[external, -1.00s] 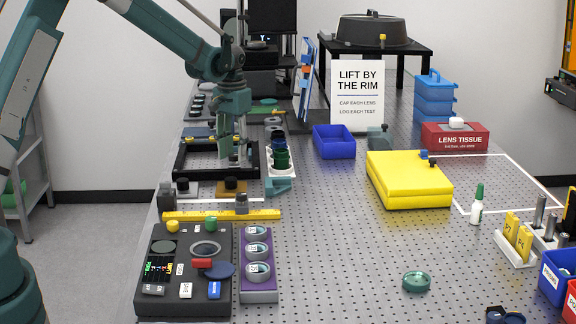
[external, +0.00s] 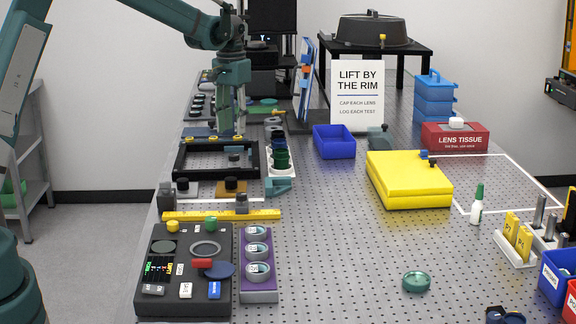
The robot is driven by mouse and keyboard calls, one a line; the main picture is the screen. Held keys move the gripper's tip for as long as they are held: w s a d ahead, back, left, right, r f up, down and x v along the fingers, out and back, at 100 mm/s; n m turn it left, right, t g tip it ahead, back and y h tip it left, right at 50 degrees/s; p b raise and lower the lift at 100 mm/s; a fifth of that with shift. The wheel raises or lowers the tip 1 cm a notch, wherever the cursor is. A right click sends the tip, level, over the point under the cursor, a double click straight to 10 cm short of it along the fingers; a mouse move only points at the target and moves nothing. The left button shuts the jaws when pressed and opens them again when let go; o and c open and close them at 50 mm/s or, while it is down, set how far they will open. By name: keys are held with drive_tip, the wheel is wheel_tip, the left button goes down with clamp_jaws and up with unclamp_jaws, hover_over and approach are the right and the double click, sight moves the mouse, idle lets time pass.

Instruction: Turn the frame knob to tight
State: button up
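A black rectangular frame (external: 180,161) lies on the perforated bench at the left. Small yellow knobs (external: 213,138) sit along its far side. I cannot tell which of these is the frame knob, nor read any tight mark. My gripper (external: 227,134) points down at the far side of the frame, close to the yellow knobs. Its fingertips are small here, and I cannot tell whether they touch a knob or how far apart they are.
A yellow ruler bar (external: 222,215) and a dark control panel (external: 183,305) lie nearer the camera. A holder with dark green-capped cylinders (external: 281,160) stands right of the frame. A blue bin (external: 334,142) and a yellow case (external: 408,180) stand farther right.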

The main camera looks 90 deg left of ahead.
drive_tip(key=shift+r, duration=1.5)
drive_tip(key=w+d+r+m+t+y, duration=0.15)
drive_tip(key=d+r, duration=0.25)
drive_tip(key=d, duration=0.9)
drive_tip(key=d+r+m+t, duration=0.15)
drive_tip(key=d+r, duration=0.25)
drive_tip(key=d, duration=0.9)
drive_tip(key=w+d+r+m, duration=0.15)
drive_tip(key=d+r, duration=0.25)
drive_tip(key=d, duration=0.9)
drive_tip(key=s+d+f+m+t, duration=0.1)
drive_tip(key=s+d+f, duration=0.1)
drive_tip(key=s+d, duration=0.4)
drive_tip(key=s+d+f+m+t+h+b, duration=0.1)
drive_tip(key=s+d, duration=0.5)
drive_tip(key=d, duration=0.8)
drive_tip(key=s+d+f+m+t, duration=0.2)
drive_tip(key=s+d, duration=0.4)
drive_tip(key=d, duration=0.4)
drive_tip(key=shift+s+f+m, duration=0.25)
drive_tip(key=shift+f+m, duration=0.3)
drive_tip(key=shift+f, duration=0.45)
